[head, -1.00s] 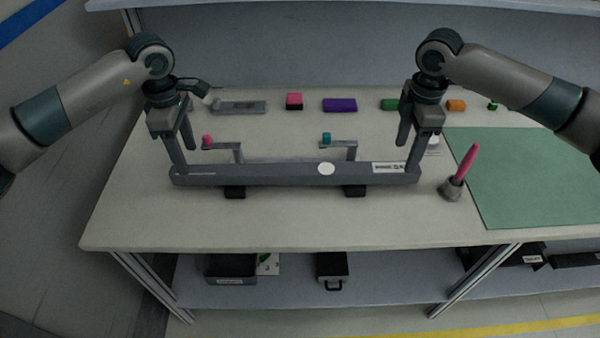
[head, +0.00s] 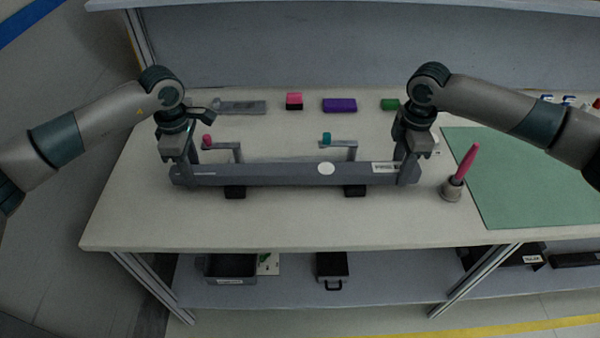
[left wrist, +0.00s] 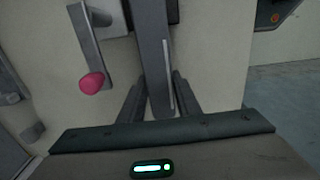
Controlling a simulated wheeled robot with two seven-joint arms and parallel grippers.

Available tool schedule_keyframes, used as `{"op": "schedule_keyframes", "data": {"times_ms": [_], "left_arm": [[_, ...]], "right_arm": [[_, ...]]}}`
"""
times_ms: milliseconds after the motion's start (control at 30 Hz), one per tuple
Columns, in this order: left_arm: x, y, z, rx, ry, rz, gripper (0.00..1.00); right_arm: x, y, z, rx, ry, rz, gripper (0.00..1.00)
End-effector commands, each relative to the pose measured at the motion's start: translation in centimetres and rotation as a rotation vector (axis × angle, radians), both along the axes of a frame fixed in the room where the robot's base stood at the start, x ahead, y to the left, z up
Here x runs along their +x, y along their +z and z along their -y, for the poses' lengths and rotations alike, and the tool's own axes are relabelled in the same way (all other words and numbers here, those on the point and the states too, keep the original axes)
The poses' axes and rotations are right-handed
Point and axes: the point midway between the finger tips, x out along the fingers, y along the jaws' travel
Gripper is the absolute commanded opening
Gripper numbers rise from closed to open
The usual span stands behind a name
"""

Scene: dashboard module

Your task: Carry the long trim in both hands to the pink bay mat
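The long trim (head: 290,174) is a dark grey bar with a white dot and label, lying crosswise on two black supports on the table. My left gripper (head: 180,178) is at its left end; in the left wrist view, the trim (left wrist: 155,60) runs between the fingers (left wrist: 160,95), which look open with a slight gap. My right gripper (head: 405,175) is at its right end with fingers down around it; whether they press on it cannot be seen. No pink mat shows; the visible mat (head: 530,180) is green.
Two grey brackets with a pink knob (head: 207,141) and a teal knob (head: 327,138) stand just behind the trim. A pink stick in a grey holder (head: 452,191) stands between trim and green mat. Purple (head: 339,105), pink and green blocks lie behind. The table front is clear.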

Motion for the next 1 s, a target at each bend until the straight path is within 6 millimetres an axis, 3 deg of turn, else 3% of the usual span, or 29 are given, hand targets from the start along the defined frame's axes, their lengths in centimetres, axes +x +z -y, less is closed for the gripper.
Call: {"op": "schedule_keyframes", "data": {"times_ms": [33, 100, 133, 567, 1000], "left_arm": [[0.0, 0.0, 0.0, 0.0, 0.0, 0.001, 0.17], [0.0, 0.0, 0.0, 0.0, 0.0, 0.001, 0.0], [0.0, 0.0, 0.0, 0.0, 0.0, 0.001, 0.0], [0.1, 0.6, 0.0, -0.001, 0.001, 0.002, 0.0], [0.1, 3.8, 0.0, -0.001, 0.002, 0.002, 0.0]], "right_arm": [[0.0, 0.0, 0.0, 0.0, 0.0, 0.0, 0.23], [0.0, 0.0, 0.0, 0.0, 0.0, 0.0, 0.06], [0.0, 0.0, 0.0, 0.0, 0.0, 0.0, 0.0], [0.0, 0.6, 0.0, 0.0, 0.0, 0.001, 0.0], [0.0, 3.7, 0.0, 0.0, 0.001, 0.0, 0.0]]}}
